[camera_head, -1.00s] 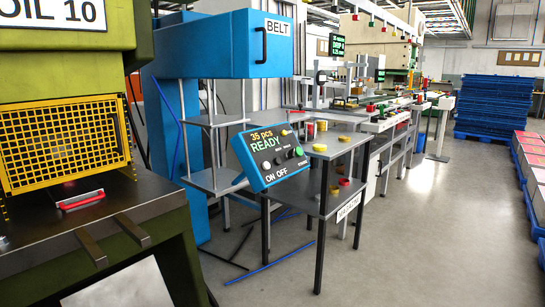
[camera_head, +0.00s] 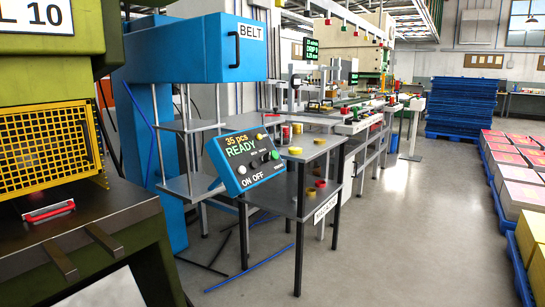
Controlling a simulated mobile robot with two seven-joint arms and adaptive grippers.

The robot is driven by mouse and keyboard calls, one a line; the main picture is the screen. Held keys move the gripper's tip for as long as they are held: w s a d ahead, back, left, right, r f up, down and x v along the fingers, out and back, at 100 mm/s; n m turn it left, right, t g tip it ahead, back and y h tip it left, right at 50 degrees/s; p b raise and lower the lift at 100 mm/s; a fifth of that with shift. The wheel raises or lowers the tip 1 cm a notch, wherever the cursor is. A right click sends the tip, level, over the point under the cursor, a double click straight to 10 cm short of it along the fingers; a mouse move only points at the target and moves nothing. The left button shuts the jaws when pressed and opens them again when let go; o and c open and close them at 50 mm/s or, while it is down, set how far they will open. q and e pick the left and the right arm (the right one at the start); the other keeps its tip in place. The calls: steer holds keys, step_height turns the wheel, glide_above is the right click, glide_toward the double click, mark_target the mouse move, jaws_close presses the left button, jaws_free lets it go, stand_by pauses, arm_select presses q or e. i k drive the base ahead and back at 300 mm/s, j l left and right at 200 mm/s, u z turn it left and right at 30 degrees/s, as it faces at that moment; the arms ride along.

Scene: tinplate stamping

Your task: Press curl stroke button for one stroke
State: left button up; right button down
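A tilted blue control panel (camera_head: 246,160) stands near the middle of the head view. Its display (camera_head: 240,143) reads "35 pcs READY" in yellow and green. Below the display are several small round knobs or buttons, among them a green one (camera_head: 274,155), and the words "ON OFF". The small labels are too fine to read, so I cannot tell which one is the curl stroke button. The panel is beside the blue machine marked BELT (camera_head: 196,52). Neither of my grippers is in view.
A grey side table (camera_head: 314,147) with yellow and red round pieces stands right of the panel. A green press with a yellow guard (camera_head: 45,150) fills the left. Stacked sheets on blue pallets (camera_head: 507,178) line the right. The floor (camera_head: 400,230) between is clear.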

mark_target(274, 155)
steer(key=i+l, duration=0.15)
steer(key=i, duration=0.4)
steer(key=i+l+z, duration=0.1)
steer(key=i, duration=0.5)
steer(key=i+l, duration=0.2)
steer(key=i, duration=0.35)
